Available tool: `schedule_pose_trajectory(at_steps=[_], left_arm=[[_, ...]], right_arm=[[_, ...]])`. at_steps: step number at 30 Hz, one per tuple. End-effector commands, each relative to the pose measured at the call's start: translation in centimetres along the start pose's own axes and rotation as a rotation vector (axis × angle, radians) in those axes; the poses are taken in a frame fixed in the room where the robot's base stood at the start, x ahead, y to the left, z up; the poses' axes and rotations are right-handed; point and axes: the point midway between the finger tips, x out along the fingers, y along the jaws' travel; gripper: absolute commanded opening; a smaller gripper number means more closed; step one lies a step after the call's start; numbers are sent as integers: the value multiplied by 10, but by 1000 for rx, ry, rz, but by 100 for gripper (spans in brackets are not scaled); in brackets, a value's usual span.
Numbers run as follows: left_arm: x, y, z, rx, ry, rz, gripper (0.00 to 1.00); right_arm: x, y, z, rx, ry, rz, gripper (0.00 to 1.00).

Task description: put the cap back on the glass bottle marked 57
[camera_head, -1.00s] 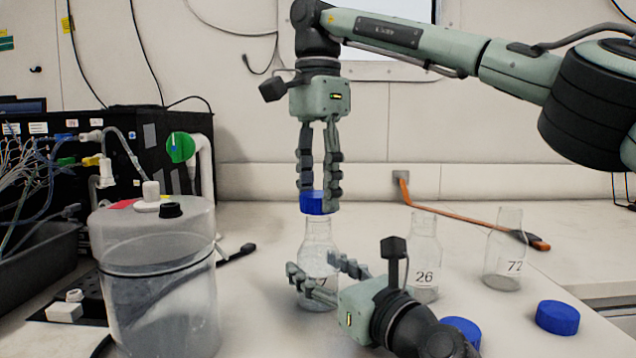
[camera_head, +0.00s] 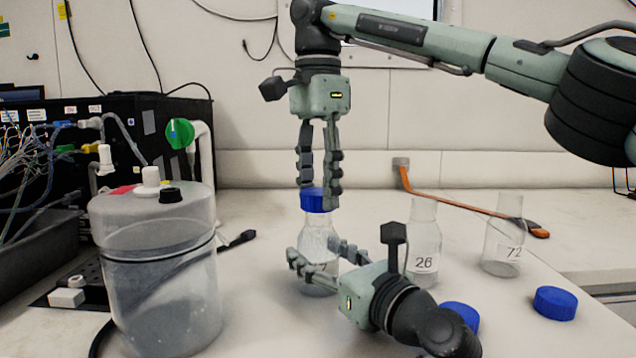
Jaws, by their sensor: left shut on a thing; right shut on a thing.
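The glass bottle marked 57 (camera_head: 318,241) stands upright on the bench. Its label is mostly hidden behind my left gripper's finger, with only part of a 7 showing. My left gripper (camera_head: 315,262) is low and shut around the bottle's body. A blue cap (camera_head: 314,200) sits at the mouth of this bottle, upright and in line with the neck. I cannot tell whether it is threaded on. My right gripper (camera_head: 319,188) points down from above and is shut on this cap.
Open bottles marked 26 (camera_head: 424,242) and 72 (camera_head: 503,240) stand to the right. Two loose blue caps (camera_head: 555,303) (camera_head: 461,315) lie at the front right. A large clear jar (camera_head: 160,290) stands left. An orange-handled tool (camera_head: 455,205) lies behind the bottles.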

Motion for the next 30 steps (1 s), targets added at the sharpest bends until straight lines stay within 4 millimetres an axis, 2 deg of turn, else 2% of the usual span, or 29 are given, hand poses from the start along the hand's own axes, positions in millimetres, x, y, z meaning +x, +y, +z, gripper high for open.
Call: schedule_pose_trajectory(at_steps=[24,25,26,30], left_arm=[[0,0,0,0,0,0,4],[0,0,0,0,0,0,0],[0,0,0,0,0,0,0],[0,0,0,0,0,0,0]], right_arm=[[12,0,0,0,-1,0,30],[12,0,0,0,-1,0,30],[11,0,0,3,-1,0,30],[12,0,0,113,-1,0,30]])
